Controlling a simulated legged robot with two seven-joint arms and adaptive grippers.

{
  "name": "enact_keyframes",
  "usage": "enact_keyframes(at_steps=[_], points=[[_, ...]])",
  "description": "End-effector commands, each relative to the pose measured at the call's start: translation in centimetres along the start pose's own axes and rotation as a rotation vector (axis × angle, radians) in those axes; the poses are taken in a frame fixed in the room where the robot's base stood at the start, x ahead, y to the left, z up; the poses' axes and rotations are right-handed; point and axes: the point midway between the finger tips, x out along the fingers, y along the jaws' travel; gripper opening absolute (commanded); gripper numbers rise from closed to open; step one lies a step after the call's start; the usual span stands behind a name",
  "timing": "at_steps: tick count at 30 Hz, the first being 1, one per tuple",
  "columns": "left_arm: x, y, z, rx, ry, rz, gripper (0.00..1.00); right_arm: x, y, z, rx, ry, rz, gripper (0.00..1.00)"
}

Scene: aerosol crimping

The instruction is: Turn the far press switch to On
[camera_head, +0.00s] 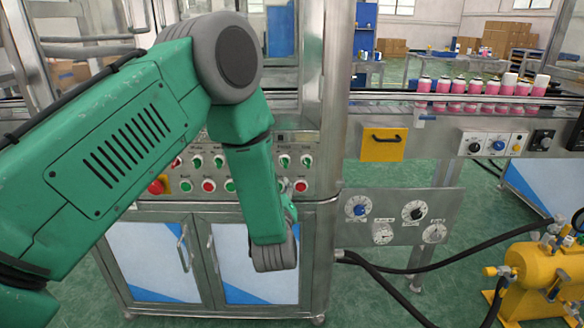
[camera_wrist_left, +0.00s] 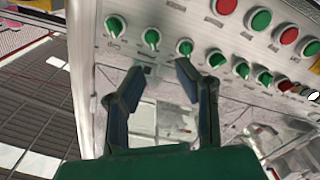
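The control panel (camera_head: 325,178) is a metal face with a row of green rotary switches, such as this switch (camera_head: 285,161), above red and green buttons. My left arm covers its middle. In the left wrist view my left gripper (camera_wrist_left: 160,70) is open and empty, pointing at the panel. One green switch (camera_wrist_left: 152,37) lies just beyond the gap between the fingertips. Another switch (camera_wrist_left: 185,47) is close beyond the right-hand finger, and an end switch (camera_wrist_left: 114,26) is to the left. Labels are too small to read, so I cannot tell which is the far press switch. My right gripper is not in view.
A red emergency knob (camera_head: 156,187) is at the panel's left. A conveyor with pink cans (camera_head: 458,88) runs at the right. Below it are a gauge panel (camera_head: 398,215) and a yellow pump (camera_head: 540,268) with black hoses. Cabinet doors (camera_head: 150,262) lie below the panel.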

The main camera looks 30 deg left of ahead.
Motion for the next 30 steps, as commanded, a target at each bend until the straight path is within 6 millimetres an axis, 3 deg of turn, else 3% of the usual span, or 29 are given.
enact_keyframes(at_steps=[9,18,23,30], points=[[5.9,1.5,0.2,0.014,0.009,0.008,0.28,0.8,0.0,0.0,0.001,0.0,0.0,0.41],[11.0,0.8,0.2,0.01,0.002,0.005,0.28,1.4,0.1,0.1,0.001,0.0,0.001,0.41],[12.1,0.7,0.2,0.008,0.0,0.004,0.28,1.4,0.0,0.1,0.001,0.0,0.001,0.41],[11.9,1.2,0.2,0.013,0.003,0.005,0.28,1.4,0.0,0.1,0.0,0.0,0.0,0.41]])
